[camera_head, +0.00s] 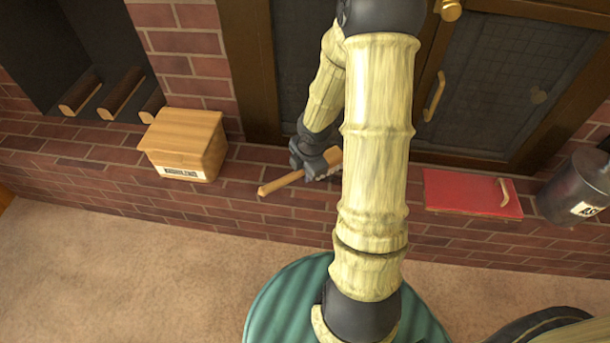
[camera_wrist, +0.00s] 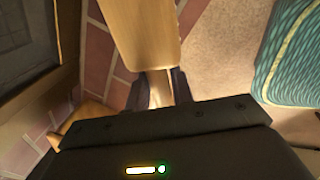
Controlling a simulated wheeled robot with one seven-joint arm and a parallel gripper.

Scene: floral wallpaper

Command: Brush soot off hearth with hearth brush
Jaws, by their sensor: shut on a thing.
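My gripper (camera_head: 318,163) is shut on the wooden hearth brush (camera_head: 282,184), low over the brick hearth (camera_head: 235,203) in front of the fireplace doors. In the head view the brush's wooden end points left and down; my arm hides part of the scene to the right of it. In the wrist view the brush (camera_wrist: 147,35) extends up from between the fingers (camera_wrist: 158,88). No soot is clearly visible on the hearth.
A wooden box (camera_head: 183,140) with a label stands left on the hearth. Fireplace doors (camera_head: 490,75) rise behind. Carpet (camera_head: 120,270) lies in front.

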